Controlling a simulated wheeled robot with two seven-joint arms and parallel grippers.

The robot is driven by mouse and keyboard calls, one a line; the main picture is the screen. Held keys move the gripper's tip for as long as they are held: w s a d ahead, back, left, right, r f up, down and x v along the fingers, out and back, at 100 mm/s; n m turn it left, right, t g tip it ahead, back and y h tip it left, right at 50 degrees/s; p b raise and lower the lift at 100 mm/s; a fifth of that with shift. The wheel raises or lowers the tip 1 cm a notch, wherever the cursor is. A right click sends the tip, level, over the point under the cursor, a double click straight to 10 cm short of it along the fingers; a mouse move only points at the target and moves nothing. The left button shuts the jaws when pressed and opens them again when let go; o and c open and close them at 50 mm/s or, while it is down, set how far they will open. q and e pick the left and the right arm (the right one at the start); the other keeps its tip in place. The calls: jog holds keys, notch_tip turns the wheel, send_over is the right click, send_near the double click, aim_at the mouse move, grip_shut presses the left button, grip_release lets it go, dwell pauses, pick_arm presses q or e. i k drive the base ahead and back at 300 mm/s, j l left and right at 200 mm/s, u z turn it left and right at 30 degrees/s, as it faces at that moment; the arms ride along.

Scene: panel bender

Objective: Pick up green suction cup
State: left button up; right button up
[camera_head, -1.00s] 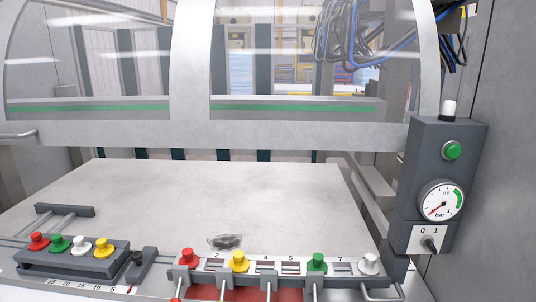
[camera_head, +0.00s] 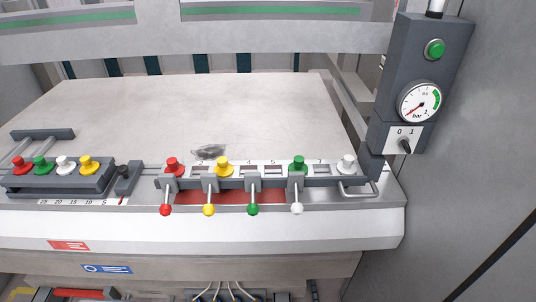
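Two green suction cups show in the head view. One green suction cup (camera_head: 298,163) sits on the numbered strip at the front right of the table, between the yellow one and the white one. Another green suction cup (camera_head: 42,165) sits in the dark holder (camera_head: 62,184) at the left, between a red and a white one. All stand upright. Neither of my grippers is in view.
Red (camera_head: 172,167), yellow (camera_head: 223,167) and white (camera_head: 347,164) cups share the strip. Levers with coloured knobs (camera_head: 253,209) stick out in front. A control post (camera_head: 414,80) with gauge stands at the right. The tabletop (camera_head: 200,105) is mostly clear, with a dark smudge.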

aim_at(44, 166)
jog(key=u, duration=1.35)
jog(key=i+j+z, duration=0.35)
